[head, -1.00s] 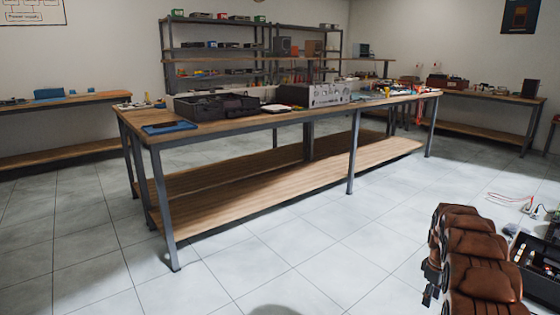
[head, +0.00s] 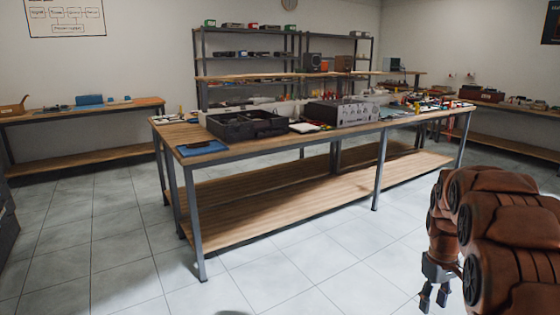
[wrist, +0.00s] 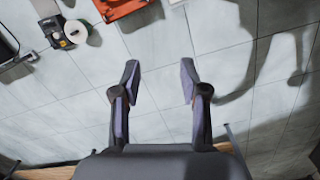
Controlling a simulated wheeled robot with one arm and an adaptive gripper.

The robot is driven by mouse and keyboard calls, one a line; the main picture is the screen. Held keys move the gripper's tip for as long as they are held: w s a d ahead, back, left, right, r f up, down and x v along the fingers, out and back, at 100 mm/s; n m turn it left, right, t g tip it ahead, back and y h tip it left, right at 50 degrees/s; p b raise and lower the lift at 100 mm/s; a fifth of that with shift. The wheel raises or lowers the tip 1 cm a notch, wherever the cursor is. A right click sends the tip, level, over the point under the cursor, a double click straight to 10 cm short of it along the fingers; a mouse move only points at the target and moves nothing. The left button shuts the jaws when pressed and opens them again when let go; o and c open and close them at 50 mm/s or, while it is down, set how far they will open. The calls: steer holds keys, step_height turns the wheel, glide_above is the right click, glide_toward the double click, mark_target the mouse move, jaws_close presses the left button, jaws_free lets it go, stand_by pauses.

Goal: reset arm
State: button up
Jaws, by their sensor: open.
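My gripper (head: 433,297) hangs at the lower right of the head view, at the end of my brown arm, pointing down over the tiled floor. In the wrist view my gripper (wrist: 159,82) shows two dark fingers spread apart, with only bare floor tiles between them. It is open and holds nothing.
A long workbench (head: 230,152) with a lower shelf stands ahead, bearing a black open case (head: 247,124), a silver device (head: 342,111) and a blue tray (head: 202,148). In the wrist view an orange-red item (wrist: 122,8) and a white roll (wrist: 76,31) lie beyond the fingers. Floor in front is clear.

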steer(key=s+a+r+m+p, duration=0.1)
steer(key=s+a+r+p, duration=0.45)
steer(key=r, duration=0.25)
steer(key=s+a+r+m+p, duration=0.1)
steer(key=s+a+r+p, duration=0.3)
steer(key=s+a+r, duration=0.3)
steer(key=s+a+r+p, duration=0.2)
steer(key=s+r+p, duration=0.1)
steer(key=s, duration=0.3)
steer(key=s+a+r+p, duration=0.2)
steer(key=s+r+p, duration=0.2)
steer(key=s, duration=0.3)
steer(key=s+a+r+m+p, duration=0.1)
steer(key=s+a+r+p, duration=0.2)
steer(key=s, duration=0.3)
steer(key=shift+s+r+g+p, duration=0.2)
steer(key=shift+g+p, duration=0.1)
steer(key=shift+p, duration=0.05)
steer(key=shift+a, duration=0.1)
